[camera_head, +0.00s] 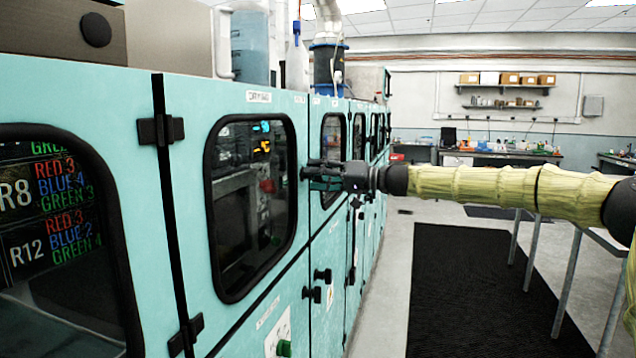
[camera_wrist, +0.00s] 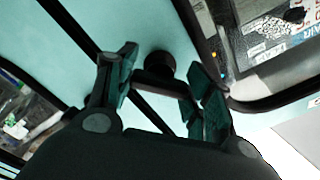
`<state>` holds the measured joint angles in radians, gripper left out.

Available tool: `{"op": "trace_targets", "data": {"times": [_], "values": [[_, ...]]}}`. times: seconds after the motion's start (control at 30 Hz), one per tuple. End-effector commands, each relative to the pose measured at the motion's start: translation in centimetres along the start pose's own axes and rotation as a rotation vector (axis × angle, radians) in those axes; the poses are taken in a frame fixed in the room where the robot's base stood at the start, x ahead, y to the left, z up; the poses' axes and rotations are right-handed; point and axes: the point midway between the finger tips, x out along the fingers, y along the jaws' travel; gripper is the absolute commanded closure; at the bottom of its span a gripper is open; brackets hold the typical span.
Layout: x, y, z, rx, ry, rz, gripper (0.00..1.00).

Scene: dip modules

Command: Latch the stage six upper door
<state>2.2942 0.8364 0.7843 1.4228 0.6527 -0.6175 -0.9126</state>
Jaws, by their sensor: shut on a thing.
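The teal upper door (camera_head: 192,243) has a large dark window and a partly legible label starting "DRY"; I cannot confirm its stage number. It looks flush with the cabinet front. My gripper (camera_head: 314,176) is at this door's right edge, beside the seam with the neighbouring door. In the wrist view my gripper (camera_wrist: 163,86) has its two dark green fingers on either side of a black latch handle (camera_wrist: 150,82) with a round knob (camera_wrist: 160,65), and is shut on it. The fingers hide part of the handle, and I cannot tell whether the latch is engaged.
A black hinge (camera_head: 161,130) joins the door to a left panel with a window. Lower latches (camera_head: 322,276) stick out below my gripper. Tanks and pipes (camera_head: 328,68) stand on top. The aisle with a black mat (camera_head: 470,290) is open on the right; benches stand behind.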

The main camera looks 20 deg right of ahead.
Motion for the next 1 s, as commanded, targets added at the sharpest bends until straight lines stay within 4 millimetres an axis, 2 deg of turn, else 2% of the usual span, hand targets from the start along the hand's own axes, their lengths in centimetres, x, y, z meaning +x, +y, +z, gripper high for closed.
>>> {"op": "trace_targets", "data": {"times": [0.6, 1.0], "values": [[-0.15, -0.13, -0.42, 0.539, 0.006, 0.000, 0.73], [-0.15, -0.11, -0.40, 0.704, 0.006, -0.001, 0.73]]}}
